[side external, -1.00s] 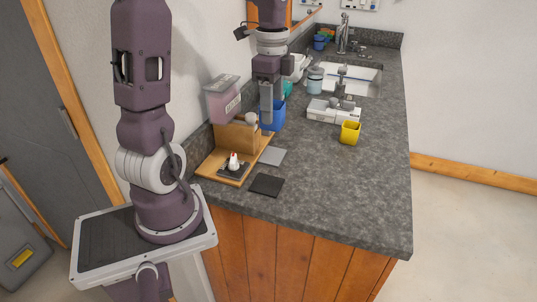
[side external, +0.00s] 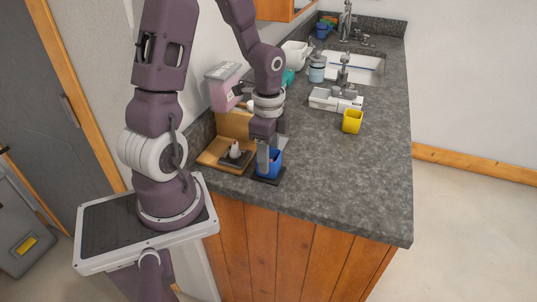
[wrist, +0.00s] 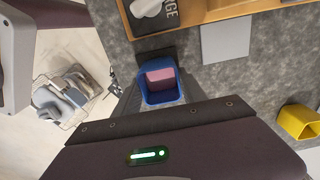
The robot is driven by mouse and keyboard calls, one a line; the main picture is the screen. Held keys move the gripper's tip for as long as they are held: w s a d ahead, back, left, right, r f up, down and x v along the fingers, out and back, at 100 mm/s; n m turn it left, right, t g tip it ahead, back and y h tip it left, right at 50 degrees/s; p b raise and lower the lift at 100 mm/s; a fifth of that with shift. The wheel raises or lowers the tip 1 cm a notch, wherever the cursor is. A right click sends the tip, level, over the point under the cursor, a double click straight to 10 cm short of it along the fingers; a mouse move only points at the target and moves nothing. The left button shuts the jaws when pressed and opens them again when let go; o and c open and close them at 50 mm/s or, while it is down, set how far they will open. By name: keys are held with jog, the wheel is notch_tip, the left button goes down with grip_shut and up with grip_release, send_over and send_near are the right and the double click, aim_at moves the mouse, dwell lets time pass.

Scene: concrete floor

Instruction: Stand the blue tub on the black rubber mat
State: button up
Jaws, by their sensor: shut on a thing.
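The blue tub (side external: 275,161) is upright over the black rubber mat (side external: 277,179) near the counter's front left edge. Its base is at the mat or very slightly above; I cannot tell which. My gripper (side external: 264,168) points down and is shut on the tub's wall. In the wrist view the tub (wrist: 148,92) shows from above with a pink block (wrist: 160,78) inside. Dark mat shows beside it there, and my gripper body hides the near side.
A wooden stand (side external: 212,157) with a small white-topped item is close left of the tub. A grey square (wrist: 226,41) lies nearby. A yellow tub (side external: 352,121), white tray (side external: 330,100) and sink stand farther back. The counter to the right is clear.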

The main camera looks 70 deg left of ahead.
jog(key=o, duration=1.5)
jog(key=shift+f, duration=0.15)
notch_tip(320, 180, up, 12)
jog(key=r, duration=0.1)
jog(key=s+d+r+n+t, duration=0.2)
jog(key=s+d+n, duration=0.1)
jog(key=d, duration=0.1)
jog(key=s+d+r+n+t, duration=0.1)
jog(key=s+d+r+n, duration=0.1)
jog(key=s+d+n, duration=0.1)
jog(key=s+d+r+n+t, duration=0.2)
jog(key=s+d+n, duration=0.1)
jog(key=d, duration=0.2)
jog(key=shift+s+d+r+t, duration=0.2)
jog(key=shift+d+r+t, duration=0.1)
jog(key=shift+d+r, duration=0.1)
